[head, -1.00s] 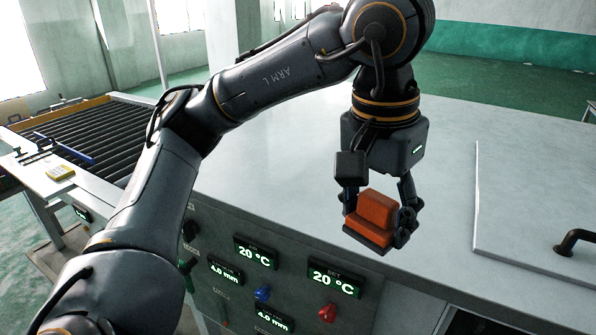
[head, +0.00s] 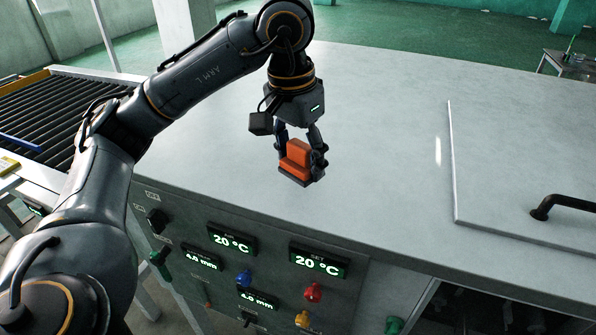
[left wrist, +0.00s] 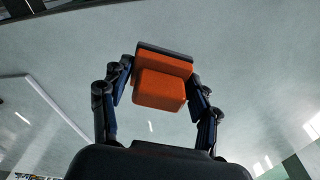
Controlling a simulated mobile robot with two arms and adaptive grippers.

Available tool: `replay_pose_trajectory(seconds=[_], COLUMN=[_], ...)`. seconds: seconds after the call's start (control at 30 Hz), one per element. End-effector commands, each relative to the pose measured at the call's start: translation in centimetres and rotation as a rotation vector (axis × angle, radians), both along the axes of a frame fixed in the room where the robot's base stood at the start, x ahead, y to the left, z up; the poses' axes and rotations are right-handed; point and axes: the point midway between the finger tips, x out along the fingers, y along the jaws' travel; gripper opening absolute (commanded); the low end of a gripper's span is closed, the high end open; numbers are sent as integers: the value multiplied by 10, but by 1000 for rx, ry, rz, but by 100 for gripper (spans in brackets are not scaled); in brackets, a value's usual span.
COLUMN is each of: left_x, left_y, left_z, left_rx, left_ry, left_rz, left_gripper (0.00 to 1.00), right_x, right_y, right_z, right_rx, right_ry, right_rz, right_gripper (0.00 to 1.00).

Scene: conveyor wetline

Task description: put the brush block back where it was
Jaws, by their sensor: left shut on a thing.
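The brush block (head: 295,158) is orange, stepped in shape, with a dark layer along its bottom edge. My left gripper (head: 301,154) is shut on it and holds it over the grey machine top (head: 380,130), near the front edge. In the left wrist view the block (left wrist: 162,84) sits between the two fingers of the left gripper (left wrist: 160,82). A gap between the block and the top cannot be judged for sure. My right gripper is not in view.
A raised lid panel with a black handle (head: 574,203) lies on the right of the top. The front panel has displays (head: 232,239) and coloured knobs, including a red knob (head: 313,292). A roller conveyor (head: 50,110) is at the left. The middle top is clear.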

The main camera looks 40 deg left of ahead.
Motion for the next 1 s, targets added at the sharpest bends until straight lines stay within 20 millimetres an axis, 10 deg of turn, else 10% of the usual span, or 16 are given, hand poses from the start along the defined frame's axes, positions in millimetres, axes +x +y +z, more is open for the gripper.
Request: replay_pose_trajectory(seconds=[0.9,0.93,1.0], left_x=[12,12,12], left_y=[12,12,12], left_z=[-55,-53,-53], left_rx=[0,0,0], left_ry=[-2,-2,-1], left_rz=[1,1,1], left_gripper=[36,67,82], right_x=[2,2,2], right_y=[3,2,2], right_z=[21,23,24], right_rx=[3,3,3], right_ry=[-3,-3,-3], right_rz=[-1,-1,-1], right_gripper=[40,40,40])
